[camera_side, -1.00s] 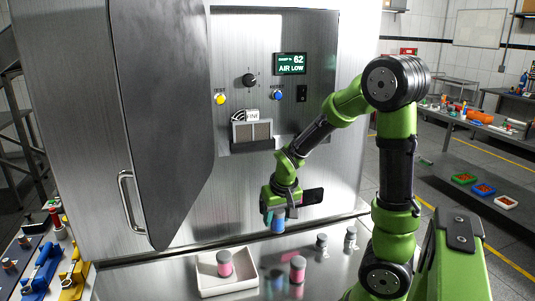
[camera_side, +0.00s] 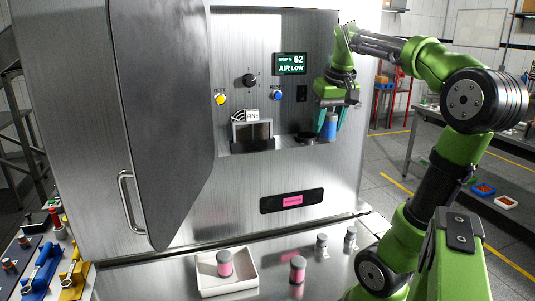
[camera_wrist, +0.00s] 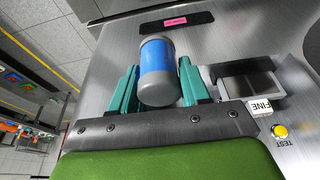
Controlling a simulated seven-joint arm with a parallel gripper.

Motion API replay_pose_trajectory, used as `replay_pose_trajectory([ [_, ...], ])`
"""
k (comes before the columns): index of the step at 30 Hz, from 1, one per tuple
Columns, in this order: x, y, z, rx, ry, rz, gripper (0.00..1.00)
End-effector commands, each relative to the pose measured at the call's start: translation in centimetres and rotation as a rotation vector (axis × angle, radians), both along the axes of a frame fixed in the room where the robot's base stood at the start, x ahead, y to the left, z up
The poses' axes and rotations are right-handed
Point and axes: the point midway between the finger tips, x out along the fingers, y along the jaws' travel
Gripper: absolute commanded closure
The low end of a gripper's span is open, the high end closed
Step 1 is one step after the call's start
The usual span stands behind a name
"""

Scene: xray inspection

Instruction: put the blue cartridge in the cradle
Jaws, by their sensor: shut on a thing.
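The blue cartridge (camera_side: 329,127) with grey ends is held upright between the teal fingers of my gripper (camera_side: 331,118), raised in front of the panel's right side. In the wrist view, the cartridge (camera_wrist: 157,65) sits between the fingers of my gripper (camera_wrist: 158,84). A dark round holder (camera_side: 306,137), which looks like the cradle, stands on the panel's ledge just left of the cartridge. The cartridge appears apart from it. I cannot make out the holder clearly in the wrist view.
A box labelled FINE (camera_side: 252,134) stands left on the ledge. A display (camera_side: 291,64) reads AIR LOW, above yellow (camera_side: 220,99) and blue (camera_side: 277,95) buttons. A white tray (camera_side: 247,283) with a pink cartridge is below. The open door (camera_side: 160,120) is at left.

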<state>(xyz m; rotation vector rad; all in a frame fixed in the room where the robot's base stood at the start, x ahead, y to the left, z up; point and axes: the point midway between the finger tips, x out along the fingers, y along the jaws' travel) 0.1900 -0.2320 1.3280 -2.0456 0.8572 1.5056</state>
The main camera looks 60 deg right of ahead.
Motion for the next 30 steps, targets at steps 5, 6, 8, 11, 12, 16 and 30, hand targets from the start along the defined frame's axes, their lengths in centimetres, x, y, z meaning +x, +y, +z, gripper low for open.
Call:
replay_pose_trajectory([
  [5,2.4,-2.9,-0.6,0.001,0.007,0.006,0.85],
  [6,3.1,-3.8,-0.7,0.001,0.006,0.005,0.85],
  [8,4.2,-5.1,-0.9,0.002,0.006,0.005,0.85],
  [11,5.8,-7.2,-1.1,0.001,0.006,0.005,0.85],
  [12,6.5,-8.0,-1.3,0.001,0.006,0.004,0.85],
  [16,8.2,-10.1,-1.5,0.001,0.003,0.005,0.85],
  [30,9.9,-12.0,-4.5,0.002,0.002,0.009,0.85],
])
